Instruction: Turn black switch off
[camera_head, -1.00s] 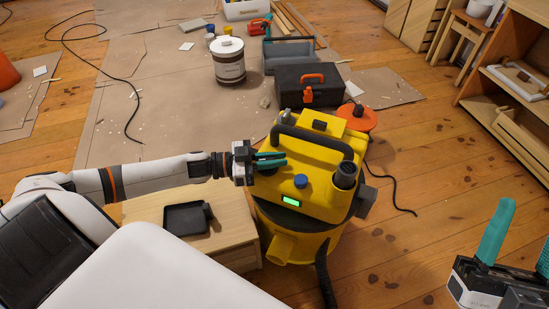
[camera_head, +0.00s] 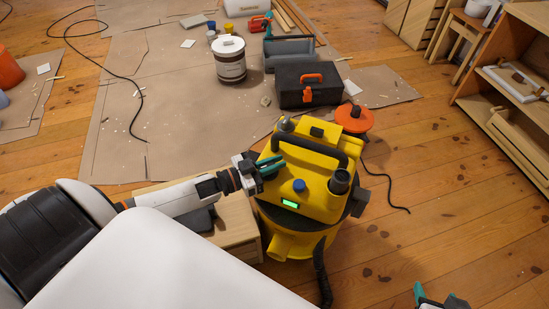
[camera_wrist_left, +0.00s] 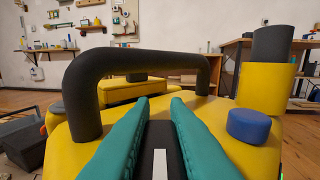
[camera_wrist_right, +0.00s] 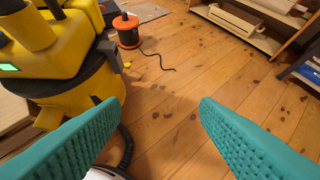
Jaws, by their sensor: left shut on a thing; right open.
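A yellow vacuum machine (camera_head: 322,198) stands on the floor, with a black carry handle (camera_head: 318,147), a blue knob (camera_head: 299,185) and a lit green display (camera_head: 289,204). My left gripper (camera_head: 271,165) is low over its top, beside the handle. In the left wrist view, its teal fingers (camera_wrist_left: 161,103) close on a black part with a white line, apparently the black switch (camera_wrist_left: 160,165). The fingers hide most of the switch. The handle (camera_wrist_left: 140,60) arches beyond the fingertips. My right gripper (camera_wrist_right: 162,105) is open and empty, right of the machine; only its tip shows in the head view.
A small wooden table (camera_head: 234,222) stands left of the machine, partly behind my left arm. A black toolbox (camera_head: 309,88) and orange cable reel (camera_head: 355,118) lie behind it. A shelf (camera_head: 505,105) is at right. The floor at right is mostly clear.

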